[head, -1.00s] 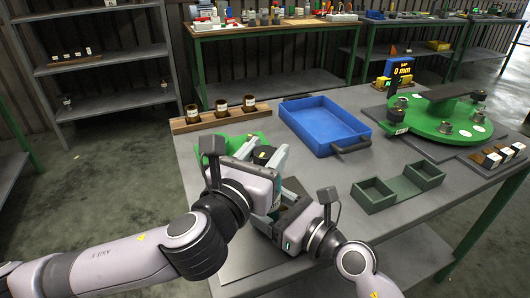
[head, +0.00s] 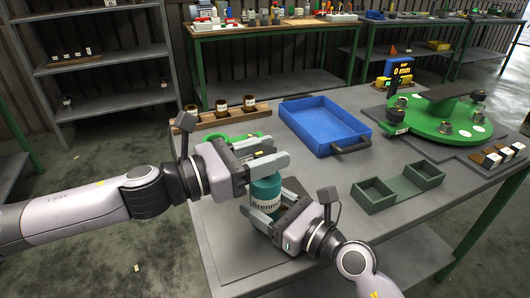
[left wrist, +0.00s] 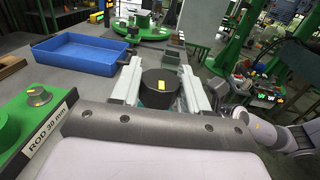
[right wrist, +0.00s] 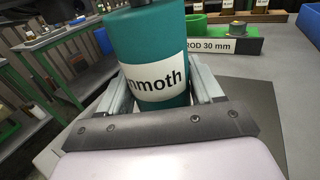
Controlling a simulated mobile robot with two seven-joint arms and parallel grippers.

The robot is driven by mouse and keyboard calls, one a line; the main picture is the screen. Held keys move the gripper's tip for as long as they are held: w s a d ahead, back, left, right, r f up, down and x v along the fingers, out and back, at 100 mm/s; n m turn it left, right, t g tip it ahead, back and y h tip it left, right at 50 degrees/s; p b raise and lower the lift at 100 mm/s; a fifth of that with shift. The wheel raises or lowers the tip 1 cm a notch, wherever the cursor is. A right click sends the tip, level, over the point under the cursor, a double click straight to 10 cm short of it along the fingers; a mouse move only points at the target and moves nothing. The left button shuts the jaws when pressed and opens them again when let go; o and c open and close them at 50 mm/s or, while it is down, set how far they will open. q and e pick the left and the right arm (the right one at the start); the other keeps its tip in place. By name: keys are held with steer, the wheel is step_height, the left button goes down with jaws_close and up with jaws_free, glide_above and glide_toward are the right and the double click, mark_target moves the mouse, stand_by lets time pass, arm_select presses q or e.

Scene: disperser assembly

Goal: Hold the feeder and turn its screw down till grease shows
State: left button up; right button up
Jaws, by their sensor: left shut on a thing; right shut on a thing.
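The feeder (head: 266,188) is a teal upright cylinder with a white lettered label, at the near left of the table. My right gripper (head: 276,206) is shut around its body; the right wrist view shows the teal body (right wrist: 150,60) between both fingers. In the head view my left gripper (head: 268,162) is shut on this cap from the left, above my right gripper. No grease is visible.
A blue tray (head: 322,141) stands behind and right of the feeder. A green two-part box (head: 400,186) is to the right. A wooden rack (head: 190,127) with brown jars is behind. A green fixture (head: 440,118) with a "0 mm" display (head: 402,69) stands far right.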

arm_select(q)
steer(key=shift+m+g+h, duration=0.6)
steer(key=shift+m+g, duration=0.2)
steer(key=shift+g, duration=0.6)
steer(key=o, duration=1)
steer(key=shift+a, duration=0.15)
steer(key=v, duration=1.1)
steer(key=shift+s+a, duration=0.2)
steer(key=shift+a, duration=0.15)
